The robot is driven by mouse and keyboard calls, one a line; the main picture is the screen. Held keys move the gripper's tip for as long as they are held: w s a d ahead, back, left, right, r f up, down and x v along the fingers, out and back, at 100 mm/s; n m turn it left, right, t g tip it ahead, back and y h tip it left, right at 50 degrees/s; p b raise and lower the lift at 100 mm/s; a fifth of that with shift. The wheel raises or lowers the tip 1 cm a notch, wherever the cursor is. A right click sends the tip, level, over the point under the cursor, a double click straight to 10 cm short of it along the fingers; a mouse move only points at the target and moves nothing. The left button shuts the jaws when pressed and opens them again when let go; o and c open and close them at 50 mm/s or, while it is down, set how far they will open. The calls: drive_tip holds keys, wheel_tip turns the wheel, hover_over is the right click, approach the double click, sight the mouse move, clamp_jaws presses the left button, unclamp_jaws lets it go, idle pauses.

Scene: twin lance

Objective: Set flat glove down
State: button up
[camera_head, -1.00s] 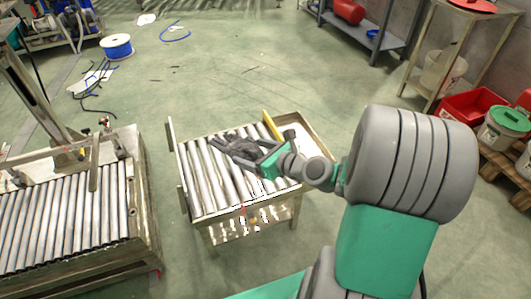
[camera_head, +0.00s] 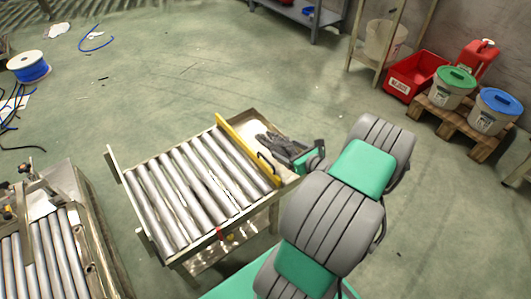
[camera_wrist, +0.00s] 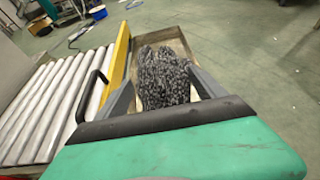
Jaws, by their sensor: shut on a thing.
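The flat glove (camera_wrist: 163,78) is dark grey and knitted. It lies between my gripper's two fingers in the wrist view. My gripper (camera_head: 285,150) is shut on the glove (camera_head: 276,143) in the head view. It is over the right end of the roller table, past the yellow bar (camera_head: 247,150). A pale tray-like end section (camera_head: 254,128) lies under and beside the glove. I cannot tell whether the glove touches it. The glove's near end is hidden by my gripper.
The roller table's metal rollers (camera_head: 190,188) are bare. A black handle (camera_wrist: 90,92) stands by the yellow bar, left of my gripper. A second roller conveyor (camera_head: 40,250) is at lower left. A red crate (camera_head: 415,76) and lidded buckets (camera_head: 453,88) stand at right. Open floor lies beyond the table.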

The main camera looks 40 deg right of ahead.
sight(285, 172)
drive_tip(key=f+b, duration=0.1)
drive_tip(key=f, duration=0.2)
drive_tip(key=f+b, duration=0.1)
drive_tip(key=f, duration=0.2)
drive_tip(key=f+b, duration=0.2)
drive_tip(key=f, duration=0.1)
drive_tip(key=shift+w+a+f, duration=0.1)
drive_tip(key=shift+w+a, duration=0.05)
drive_tip(key=shift+a, duration=0.1)
drive_tip(key=shift+f, duration=0.2)
drive_tip(key=o, duration=1.3)
drive_tip(key=shift+r, duration=0.1)
drive_tip(key=shift+r, duration=0.25)
drive_tip(key=p+v, duration=0.4)
drive_tip(key=v, duration=0.8)
